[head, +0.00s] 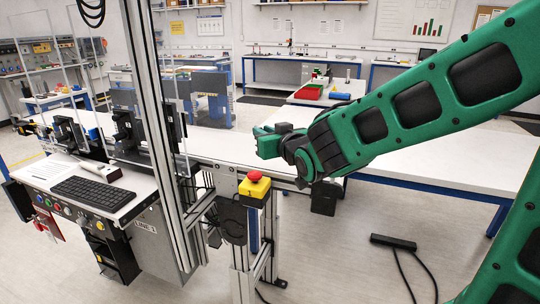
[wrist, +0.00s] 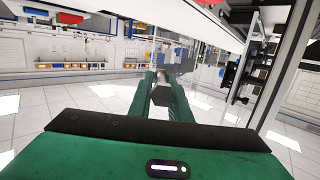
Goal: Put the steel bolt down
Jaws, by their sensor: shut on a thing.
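My gripper (head: 266,144) reaches in from the right at the end of my green arm, over or beside the near end of the long white belt surface (head: 222,145). In the wrist view its two green fingers (wrist: 166,82) are closed around a small dark grey piece, the steel bolt (wrist: 161,95). The bolt sits between the fingers; its lower part is hidden by them. I cannot make out the bolt in the head view. How far the gripper is above the surface is hard to tell.
A yellow box with a red emergency button (head: 254,184) stands on the frame just below and left of my gripper. A tall metal post (head: 158,110) rises further left, by a keyboard (head: 93,193).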

